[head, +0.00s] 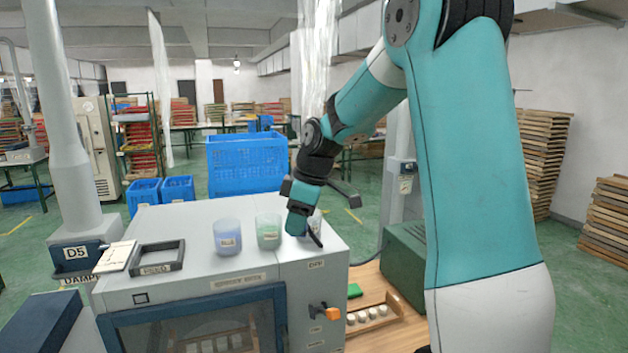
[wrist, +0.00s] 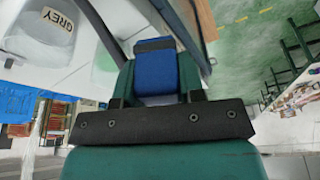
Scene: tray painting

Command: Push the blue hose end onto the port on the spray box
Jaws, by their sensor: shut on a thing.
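The spray box (head: 215,280) is a grey cabinet with a dark-framed window in front. My gripper (head: 312,236) is low over the right part of its top, beside a partly hidden third cup. In the wrist view my gripper (wrist: 155,90) is shut on a blue block-like piece (wrist: 155,72), which looks like the blue hose end. Its far end has a dark band. I cannot make out a port or a hose, nor whether the blue piece touches the box.
A blue cup (head: 227,237) and a green cup (head: 268,232) stand on the box, left of my gripper. A cup labelled GREY (wrist: 50,30) shows in the wrist view. A dark frame (head: 157,268) lies at the left. A wooden table (head: 385,335) is at the right.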

